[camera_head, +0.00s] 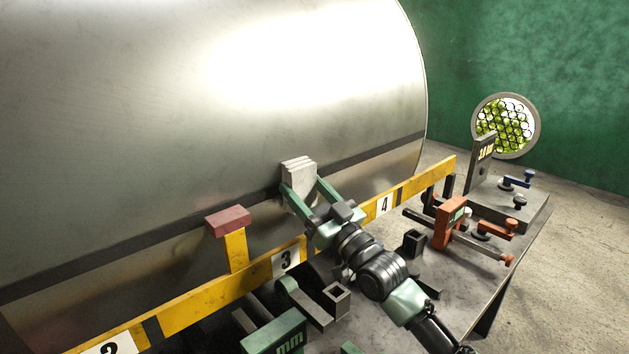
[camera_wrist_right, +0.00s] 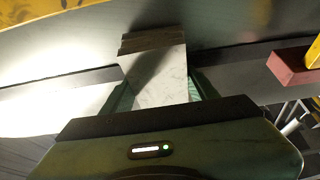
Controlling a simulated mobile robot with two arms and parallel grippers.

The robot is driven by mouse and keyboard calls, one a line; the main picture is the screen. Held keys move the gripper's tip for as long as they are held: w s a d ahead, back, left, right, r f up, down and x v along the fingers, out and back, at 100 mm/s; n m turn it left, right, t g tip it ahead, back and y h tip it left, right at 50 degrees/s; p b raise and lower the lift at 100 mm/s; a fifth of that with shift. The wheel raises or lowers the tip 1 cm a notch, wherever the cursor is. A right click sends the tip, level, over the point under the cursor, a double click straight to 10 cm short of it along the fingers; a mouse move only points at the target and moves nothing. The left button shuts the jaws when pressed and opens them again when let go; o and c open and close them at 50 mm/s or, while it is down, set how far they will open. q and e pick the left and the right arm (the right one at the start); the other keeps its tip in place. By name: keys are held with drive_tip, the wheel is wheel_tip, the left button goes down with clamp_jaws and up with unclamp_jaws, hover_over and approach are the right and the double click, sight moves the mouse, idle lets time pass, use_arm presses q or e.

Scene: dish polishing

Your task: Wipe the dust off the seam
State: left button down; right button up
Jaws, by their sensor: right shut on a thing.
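The seam (camera_head: 150,240) is a dark band running along the big metal drum, rising from lower left to right. In the right wrist view the seam (camera_wrist_right: 235,58) passes behind the held block. My right gripper (camera_head: 302,188) is shut on a pale grey-white block (camera_head: 298,170) with a layered top. The block is at the seam, between the marks 3 and 4; it also shows in the wrist view (camera_wrist_right: 158,82). It hides a stretch of the seam. I cannot tell whether it touches the drum. I cannot make out separate dust on the band. My left gripper is out of view.
A yellow numbered rail (camera_head: 190,308) runs along the drum's front. A red-topped yellow post (camera_head: 234,250) stands left of my right gripper. A dark bench (camera_head: 465,280) holds an orange clamp-like tool (camera_head: 450,222), a grey gauge (camera_head: 482,162) and a green block (camera_head: 275,334).

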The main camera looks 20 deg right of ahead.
sight(258, 191)
drive_tip(key=shift+s+a+p, duration=0.2)
drive_tip(key=shift+a, duration=0.35)
drive_tip(key=shift+s+a+p, duration=0.15)
drive_tip(key=shift+a+p, duration=0.05)
drive_tip(key=shift+a, duration=0.35)
drive_tip(key=shift+s+a+p, duration=0.2)
drive_tip(key=shift+a+p, duration=0.2)
drive_tip(key=shift+a, duration=0.05)
drive_tip(key=shift+s+a+p, duration=0.2)
drive_tip(key=shift+a+p, duration=0.2)
drive_tip(key=shift+a, duration=0.05)
drive_tip(key=shift+s+a+p, duration=0.25)
drive_tip(key=shift+a+p, duration=0.05)
drive_tip(key=shift+a, duration=0.35)
drive_tip(key=shift+s+a+p, duration=0.3)
drive_tip(key=shift+a+p, duration=0.25)
drive_tip(key=shift+a, duration=0.1)
drive_tip(key=shift+s+a+f+p, duration=0.1)
drive_tip(key=shift+s+a+p, duration=0.25)
drive_tip(key=shift+a, duration=0.5)
drive_tip(key=shift+s+d, duration=0.1)
